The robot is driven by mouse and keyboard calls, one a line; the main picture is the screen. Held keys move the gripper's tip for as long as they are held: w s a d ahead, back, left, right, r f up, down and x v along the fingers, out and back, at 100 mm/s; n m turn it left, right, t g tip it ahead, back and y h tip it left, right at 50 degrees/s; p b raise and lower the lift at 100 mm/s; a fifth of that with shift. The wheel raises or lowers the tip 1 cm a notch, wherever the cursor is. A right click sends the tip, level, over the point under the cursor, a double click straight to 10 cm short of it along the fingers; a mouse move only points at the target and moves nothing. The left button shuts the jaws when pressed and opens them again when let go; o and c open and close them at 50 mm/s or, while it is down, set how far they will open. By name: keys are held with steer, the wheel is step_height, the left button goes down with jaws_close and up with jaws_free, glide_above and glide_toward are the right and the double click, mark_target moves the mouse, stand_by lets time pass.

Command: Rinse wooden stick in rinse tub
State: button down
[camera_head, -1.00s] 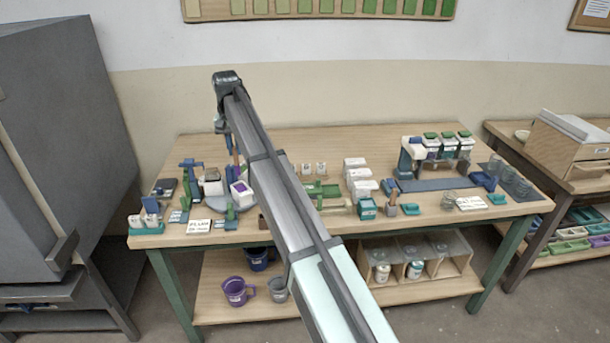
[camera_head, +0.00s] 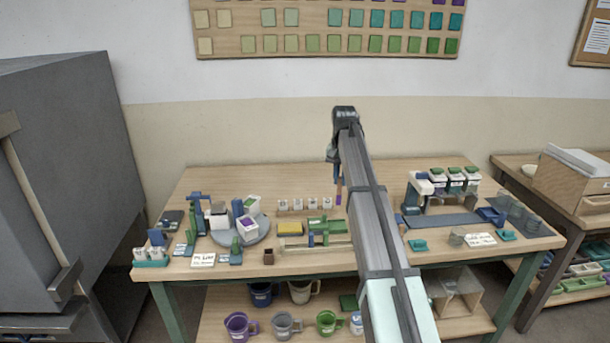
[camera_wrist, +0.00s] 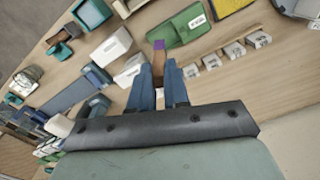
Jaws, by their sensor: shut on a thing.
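My gripper (camera_head: 336,160) is above the bench, its fingers pointing down. In the wrist view, its two blue fingers (camera_wrist: 159,88) are shut on the wooden stick. The stick (camera_head: 338,186) hangs down in the head view and ends in a purple tip. The stick (camera_wrist: 160,66) also shows between the fingers in the wrist view, its purple end over the bench near a green block. I cannot tell which container is the rinse tub. A teal open tub (camera_wrist: 92,12) and white boxes (camera_wrist: 110,46) lie to the left in the wrist view; my arm hides this area in the head view.
A round grey stand with a purple-filled white container (camera_head: 247,224) is on the left. Small labelled white blocks (camera_head: 298,204) stand near the bench's back. A green block (camera_wrist: 182,24) lies close to the stick. Glass jars (camera_head: 520,216) stand at the right.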

steer(key=s+d+f+n, duration=0.2)
steer(key=s+d+n, duration=0.2)
steer(key=s+d, duration=0.6)
steer(key=shift+s+d+f, duration=0.2)
steer(key=shift+s+d, duration=0.05)
steer(key=shift+f, duration=1.7)
steer(key=shift+f, duration=0.2)
steer(key=shift+f, duration=2.85)
steer(key=shift+a, duration=0.15)
